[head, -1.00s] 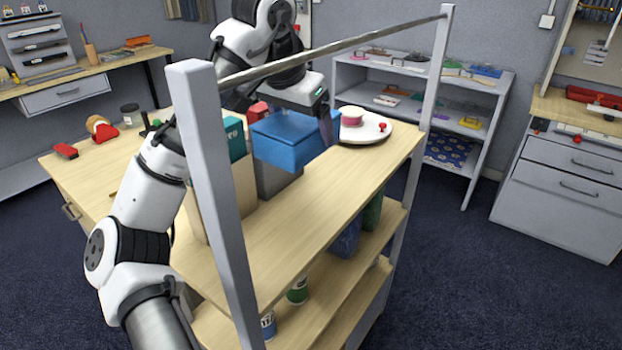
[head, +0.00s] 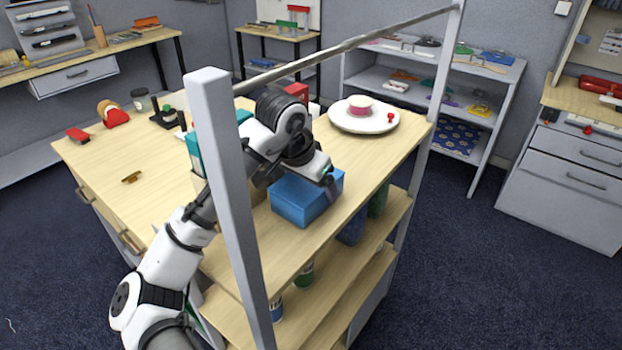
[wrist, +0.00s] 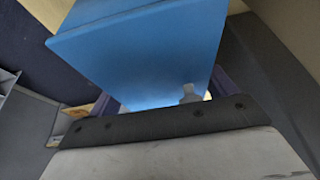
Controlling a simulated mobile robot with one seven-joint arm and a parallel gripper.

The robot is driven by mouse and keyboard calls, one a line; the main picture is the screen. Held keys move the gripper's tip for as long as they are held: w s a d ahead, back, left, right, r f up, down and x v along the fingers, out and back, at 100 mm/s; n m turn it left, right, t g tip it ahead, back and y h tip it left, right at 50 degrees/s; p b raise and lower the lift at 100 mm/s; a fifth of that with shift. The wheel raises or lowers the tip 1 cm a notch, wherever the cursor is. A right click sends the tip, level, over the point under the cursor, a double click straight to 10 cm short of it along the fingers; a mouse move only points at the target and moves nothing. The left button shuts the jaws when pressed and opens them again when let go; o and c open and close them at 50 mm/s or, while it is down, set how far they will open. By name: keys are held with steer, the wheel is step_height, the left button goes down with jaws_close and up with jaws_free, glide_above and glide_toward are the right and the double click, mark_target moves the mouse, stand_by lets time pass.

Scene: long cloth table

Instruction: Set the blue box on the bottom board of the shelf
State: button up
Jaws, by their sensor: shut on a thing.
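The blue box (head: 300,204) is held by my gripper (head: 328,184), above or at the shelf's top board (head: 355,190); I cannot tell if it touches. In the wrist view the blue box (wrist: 145,50) fills the upper middle, with dark fingers partly showing at its sides. The shelf has grey posts (head: 232,200) and pale wooden boards. The bottom board (head: 372,282) shows only as a strip low on the right, below a middle board (head: 345,262). Most of the bottom board is hidden.
A white round plate (head: 362,120) with a pink-sided item stands at the top board's far end. Green (head: 378,200) and blue (head: 352,228) items and cans (head: 304,273) stand on the middle board. A rail (head: 340,48) runs above between the posts. Open floor lies right.

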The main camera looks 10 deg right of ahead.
steer(key=shift+f, duration=0.1)
steer(key=o, duration=1)
